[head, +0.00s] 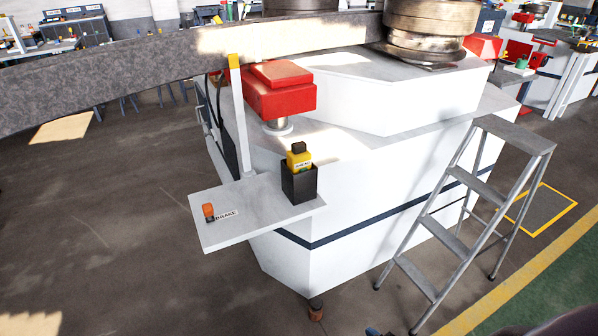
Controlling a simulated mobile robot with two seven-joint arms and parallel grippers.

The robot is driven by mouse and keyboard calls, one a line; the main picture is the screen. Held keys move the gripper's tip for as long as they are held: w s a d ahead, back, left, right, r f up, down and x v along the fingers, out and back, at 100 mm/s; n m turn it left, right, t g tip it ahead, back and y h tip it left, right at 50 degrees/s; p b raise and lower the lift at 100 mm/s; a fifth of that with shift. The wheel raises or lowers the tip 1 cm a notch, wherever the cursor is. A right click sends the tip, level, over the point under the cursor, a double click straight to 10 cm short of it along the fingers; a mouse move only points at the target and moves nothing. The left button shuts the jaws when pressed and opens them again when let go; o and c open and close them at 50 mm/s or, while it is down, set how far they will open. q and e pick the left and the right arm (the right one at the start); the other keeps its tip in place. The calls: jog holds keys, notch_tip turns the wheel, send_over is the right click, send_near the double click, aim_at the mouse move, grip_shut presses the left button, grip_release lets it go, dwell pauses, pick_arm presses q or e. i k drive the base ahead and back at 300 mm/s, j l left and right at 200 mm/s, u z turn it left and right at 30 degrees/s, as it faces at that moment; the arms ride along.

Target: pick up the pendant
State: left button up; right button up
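The pendant (298,157) is a small yellow box with a black top. It stands upright in a dark open-topped holder (300,184) at the right part of a white shelf (237,225). Its lower part is hidden inside the holder. Neither of my grippers shows clearly in the head view. A dark blurred shape lies at the bottom right edge, and I cannot tell what it is.
A small orange item (208,210) and a BRAKE label sit on the shelf's left. A white post (240,120) rises behind. A long grey beam (150,72) crosses above. A grey stepladder (462,215) stands right. The floor at left is clear.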

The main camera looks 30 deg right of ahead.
aim_at(298, 158)
jog(key=i+z, duration=0.15)
jog(key=z, duration=0.25)
jog(key=i+j+z, duration=0.1)
jog(key=z, duration=0.3)
jog(key=i+j+z, duration=0.45)
jog(key=i+j, duration=0.15)
jog(key=j, duration=0.1)
